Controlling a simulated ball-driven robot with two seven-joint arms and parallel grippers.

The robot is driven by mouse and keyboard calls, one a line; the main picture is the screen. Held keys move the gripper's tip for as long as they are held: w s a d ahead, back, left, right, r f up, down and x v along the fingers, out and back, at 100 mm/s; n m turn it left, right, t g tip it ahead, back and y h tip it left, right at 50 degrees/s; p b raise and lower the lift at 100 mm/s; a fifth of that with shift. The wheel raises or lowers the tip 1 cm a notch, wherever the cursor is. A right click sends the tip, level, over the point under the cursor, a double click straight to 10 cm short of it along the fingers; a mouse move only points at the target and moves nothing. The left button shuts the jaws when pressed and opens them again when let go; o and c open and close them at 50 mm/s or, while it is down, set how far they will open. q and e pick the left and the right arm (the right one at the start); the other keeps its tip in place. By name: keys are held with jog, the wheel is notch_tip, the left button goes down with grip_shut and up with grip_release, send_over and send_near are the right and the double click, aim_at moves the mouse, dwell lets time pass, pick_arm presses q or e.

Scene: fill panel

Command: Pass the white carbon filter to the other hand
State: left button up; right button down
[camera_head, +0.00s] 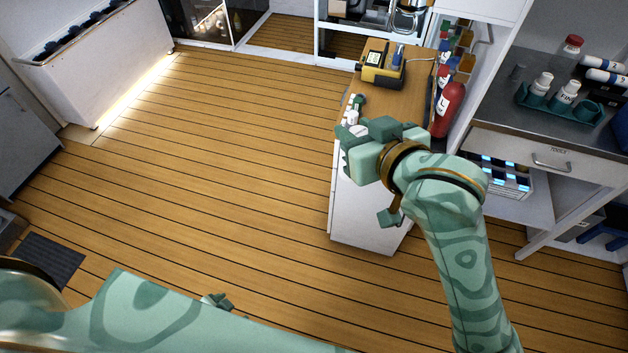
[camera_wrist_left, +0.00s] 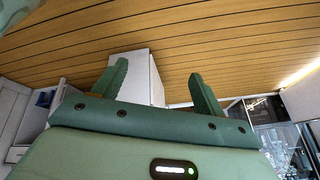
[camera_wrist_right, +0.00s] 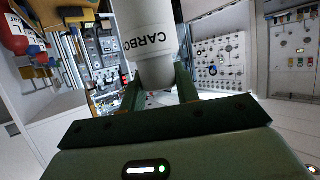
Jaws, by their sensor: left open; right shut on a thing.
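The white carbon filter (camera_wrist_right: 147,28) is a white cylinder with dark "CARBO" lettering and a narrower neck. In the right wrist view its neck is between the fingers of my right gripper (camera_wrist_right: 158,84), which is shut on it. In the head view my right gripper (camera_head: 354,122) is beside the wood-topped cabinet; I cannot clearly make out the filter there. My left gripper (camera_wrist_left: 160,78) is open and empty, its two green fingers apart. In the head view only its tip (camera_head: 217,301) shows above my left forearm at the bottom, well apart from the right gripper.
The white cabinet with a wooden top (camera_head: 412,75) bears a yellow-black device (camera_head: 381,66). A counter (camera_head: 497,113) at the right holds a green bottle rack (camera_head: 560,98). The plank floor (camera_head: 210,150) is clear at the left and centre.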

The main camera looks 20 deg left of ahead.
pick_arm(q)
jog(key=w+d+r+m+t+h, duration=0.1)
jog(key=w+d+r+t+h, duration=0.2)
jog(key=w+r, duration=0.5)
jog(key=w+d+r+t, duration=0.2)
jog(key=w+d+r, duration=0.4)
jog(key=r, duration=0.4)
jog(key=w+d+r+m+t+h, duration=0.15)
jog(key=d+r+h, duration=0.3)
jog(key=r, duration=0.95)
jog(key=d+r+t+h, duration=0.3)
jog(key=d+r, duration=0.3)
jog(key=r, duration=0.9)
jog(key=x, duration=1.1)
jog(key=shift+w+f, duration=0.35)
jog(key=shift+g, duration=0.25)
jog(key=shift+d, duration=0.1)
jog(key=c, duration=1.1)
pick_arm(e)
jog(key=c, duration=1)
grip_release()
jog(key=shift+c, duration=0.2)
jog(key=shift+o, duration=0.4)
